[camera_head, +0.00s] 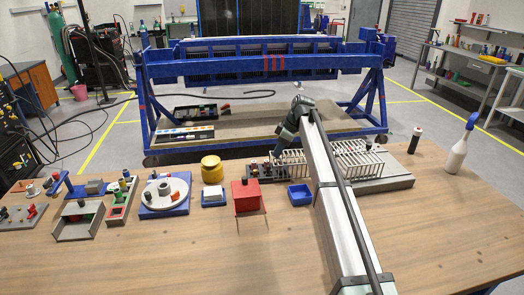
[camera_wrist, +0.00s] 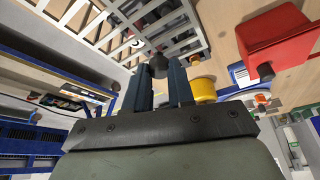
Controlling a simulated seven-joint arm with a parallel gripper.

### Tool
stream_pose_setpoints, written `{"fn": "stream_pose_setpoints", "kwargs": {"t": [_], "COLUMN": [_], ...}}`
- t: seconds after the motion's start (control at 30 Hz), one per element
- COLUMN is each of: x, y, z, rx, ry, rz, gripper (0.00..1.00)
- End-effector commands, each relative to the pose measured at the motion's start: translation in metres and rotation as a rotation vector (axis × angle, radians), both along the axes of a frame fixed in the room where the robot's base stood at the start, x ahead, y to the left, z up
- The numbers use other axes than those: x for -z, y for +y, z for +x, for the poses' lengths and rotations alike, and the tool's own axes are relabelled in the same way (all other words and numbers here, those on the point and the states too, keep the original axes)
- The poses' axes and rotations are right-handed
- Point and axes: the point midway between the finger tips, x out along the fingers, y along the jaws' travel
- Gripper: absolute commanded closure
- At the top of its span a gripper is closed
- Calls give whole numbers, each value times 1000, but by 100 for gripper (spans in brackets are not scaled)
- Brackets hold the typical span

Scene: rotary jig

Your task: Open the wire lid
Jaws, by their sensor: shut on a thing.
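The wire lid (camera_head: 310,163) is a pale grid of bars over a grey base (camera_head: 398,182) right of the table's middle. It also shows in the wrist view (camera_wrist: 112,40) as a light frame with crossing bars. A dark round knob (camera_wrist: 157,64) at the frame's edge sits between my fingertips. My gripper (camera_wrist: 160,72) is shut on this knob.
A red box (camera_head: 247,197), a blue tray (camera_head: 300,194) and a yellow jar (camera_head: 211,169) stand left of the lid. A white spray bottle (camera_head: 459,153) and a dark cylinder (camera_head: 415,140) stand to the right. A blue frame (camera_head: 265,68) rises behind the table. The table's front is mostly clear.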

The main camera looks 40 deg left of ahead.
Motion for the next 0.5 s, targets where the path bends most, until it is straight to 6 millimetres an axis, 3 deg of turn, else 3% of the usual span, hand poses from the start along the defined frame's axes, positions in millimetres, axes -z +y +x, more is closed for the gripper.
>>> {"fn": "stream_pose_setpoints", "kwargs": {"t": [0.2, 0.5], "x": [0, 0], "y": [-29, -33], "z": [28, 31], "rx": [2, -1], "ry": [-1, -1], "rz": [0, 0], "gripper": [100, 100]}}
